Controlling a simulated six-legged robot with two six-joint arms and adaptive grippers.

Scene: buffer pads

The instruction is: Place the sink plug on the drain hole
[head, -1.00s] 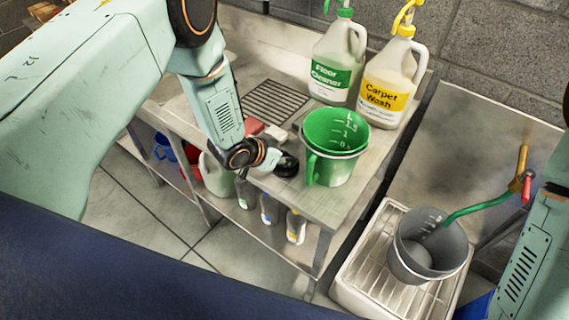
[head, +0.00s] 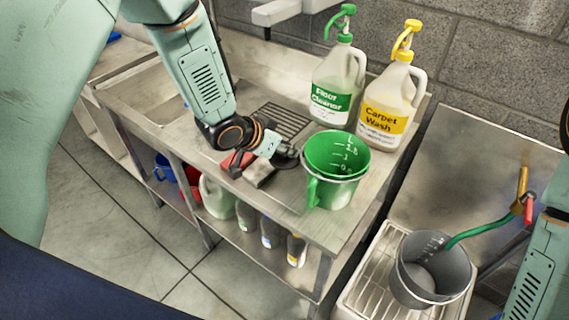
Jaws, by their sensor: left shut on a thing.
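The black sink plug (head: 287,156) is in my left gripper (head: 280,153), just left of the green measuring jug on the steel counter. The gripper looks shut on it, and its fingertips are small and partly hidden. I cannot tell whether the plug touches the counter. The drain hole does not show clearly; a sunken basin (head: 165,100) lies at the counter's left, partly behind my left arm. My right arm shows at the right edge, but its gripper is out of frame.
The green jug (head: 318,190) stands close to the plug. Floor cleaner (head: 333,85) and carpet wash (head: 392,98) bottles stand behind. A red block (head: 235,166) and a slatted grate (head: 284,118) lie near the gripper.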

